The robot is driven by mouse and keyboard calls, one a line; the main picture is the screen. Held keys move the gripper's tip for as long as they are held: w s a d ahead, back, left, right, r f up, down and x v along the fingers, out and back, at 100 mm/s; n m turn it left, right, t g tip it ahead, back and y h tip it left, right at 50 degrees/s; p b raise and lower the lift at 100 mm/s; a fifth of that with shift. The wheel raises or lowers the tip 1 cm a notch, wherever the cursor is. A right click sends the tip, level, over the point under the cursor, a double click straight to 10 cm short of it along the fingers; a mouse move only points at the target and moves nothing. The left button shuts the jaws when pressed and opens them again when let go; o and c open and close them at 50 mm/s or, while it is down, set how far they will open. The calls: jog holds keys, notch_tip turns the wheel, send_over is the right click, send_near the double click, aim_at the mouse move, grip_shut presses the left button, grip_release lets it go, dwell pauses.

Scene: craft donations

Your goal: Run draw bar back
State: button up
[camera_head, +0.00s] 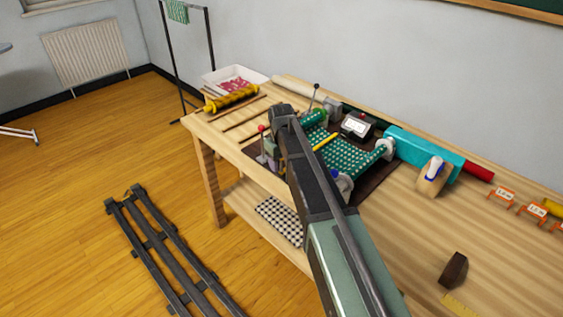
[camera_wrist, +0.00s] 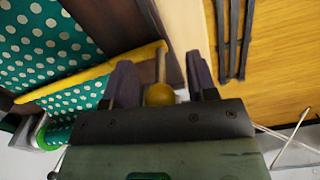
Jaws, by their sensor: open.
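The yellow draw bar (camera_head: 325,141) lies across green fabric with pale dots (camera_head: 352,158) on the bench machine. In the head view my arm hides part of the machine and the near end of the bar.
A red-knobbed lever (camera_head: 262,130) stands near the front left. Dark rails (camera_head: 160,245) lie on the floor.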

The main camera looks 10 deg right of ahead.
jog(key=shift+r, duration=0.1)
notch_tip(320, 180, up, 11)
jog(key=p, duration=1.1)
jog(key=shift+f, duration=0.2)
jog(key=shift+s+f+b, duration=0.1)
jog(key=shift+f+b, duration=0.15)
jog(key=shift+b, duration=0.1)
jog(key=shift+c, duration=0.3)
jog(key=s+f+m+t+b, duration=0.2)
jog(key=s, duration=0.4)
jog(key=w+f+m+t+b, duration=0.1)
jog(key=w+f+b, duration=0.1)
jog(key=f+b, duration=0.1)
jog(key=w+f+b, duration=0.2)
jog(key=b, duration=0.1)
jog(key=w+f+m+t+b, duration=0.1)
jog(key=w+f+b, duration=0.1)
jog(key=f+b, duration=0.1)
jog(key=shift+w+f+m+t+b, duration=0.15)
jog(key=shift+f+m+t+b, duration=0.15)
jog(key=shift+b, duration=0.15)
jog(key=shift+r, duration=0.15)
